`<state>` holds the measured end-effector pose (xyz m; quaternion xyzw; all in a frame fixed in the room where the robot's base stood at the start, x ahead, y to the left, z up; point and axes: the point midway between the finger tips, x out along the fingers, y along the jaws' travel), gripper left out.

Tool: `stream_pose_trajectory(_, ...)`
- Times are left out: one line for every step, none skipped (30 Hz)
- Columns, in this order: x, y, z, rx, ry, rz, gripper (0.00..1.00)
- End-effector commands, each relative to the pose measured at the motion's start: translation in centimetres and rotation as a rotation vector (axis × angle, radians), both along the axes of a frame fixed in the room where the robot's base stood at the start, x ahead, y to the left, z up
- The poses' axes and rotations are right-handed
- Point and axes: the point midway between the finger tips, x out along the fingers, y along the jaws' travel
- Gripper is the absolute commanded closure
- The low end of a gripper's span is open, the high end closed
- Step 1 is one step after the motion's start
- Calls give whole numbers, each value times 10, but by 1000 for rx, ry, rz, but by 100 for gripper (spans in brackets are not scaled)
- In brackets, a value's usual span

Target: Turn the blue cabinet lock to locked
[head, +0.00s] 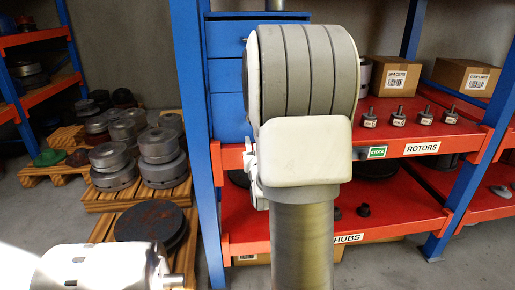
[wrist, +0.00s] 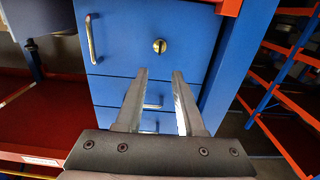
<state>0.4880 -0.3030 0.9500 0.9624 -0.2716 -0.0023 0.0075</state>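The blue cabinet (wrist: 120,50) fills the middle of the wrist view, with its drawer fronts one above another. The round, brass-coloured lock (wrist: 160,46) is on the top drawer front, right of its centre. A dark keyway shows on the lock, but I cannot tell whether it is locked. My gripper (wrist: 159,73) is open and empty, its two fingers pointing at the cabinet, with the lock just beyond and between the tips in the picture. In the head view the blue cabinet (head: 228,40) is partly hidden behind my arm, and the lock and gripper are hidden.
A metal handle (wrist: 90,38) stands out left of the lock. A blue post (wrist: 238,60) rises close to the cabinet's right. In the head view, a red shelf (head: 400,140) holds several small rotors, and pallets (head: 110,197) with metal rotors stand at left.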

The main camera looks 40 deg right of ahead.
Motion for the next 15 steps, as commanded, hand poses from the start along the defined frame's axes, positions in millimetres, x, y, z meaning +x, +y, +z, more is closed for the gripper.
stream_pose_trajectory(-8, 5, 1, 0, 0, 0, 62)
stream_pose_trajectory(-12, 8, 1, 1, 1, 0, 62)
stream_pose_trajectory(-17, 11, 1, 0, 0, 0, 62)
stream_pose_trajectory(-21, 13, 1, 0, 0, 0, 62)
stream_pose_trajectory(-24, 15, 1, -1, -1, 0, 62)
stream_pose_trajectory(-28, 17, 0, 1, 1, 0, 62)
stream_pose_trajectory(-30, 18, 0, 1, 1, 0, 62)
stream_pose_trajectory(-32, 19, 1, 0, 0, 0, 62)
stream_pose_trajectory(-34, 21, 1, -1, -1, 0, 62)
stream_pose_trajectory(-35, 21, 1, -1, -1, 0, 62)
stream_pose_trajectory(-36, 22, 0, -1, -1, 0, 62)
stream_pose_trajectory(-37, 22, 0, -1, -1, 0, 62)
stream_pose_trajectory(-37, 23, 0, -1, -1, 0, 62)
stream_pose_trajectory(-38, 23, 0, -1, -1, 0, 62)
stream_pose_trajectory(-38, 23, 0, -1, -1, 0, 62)
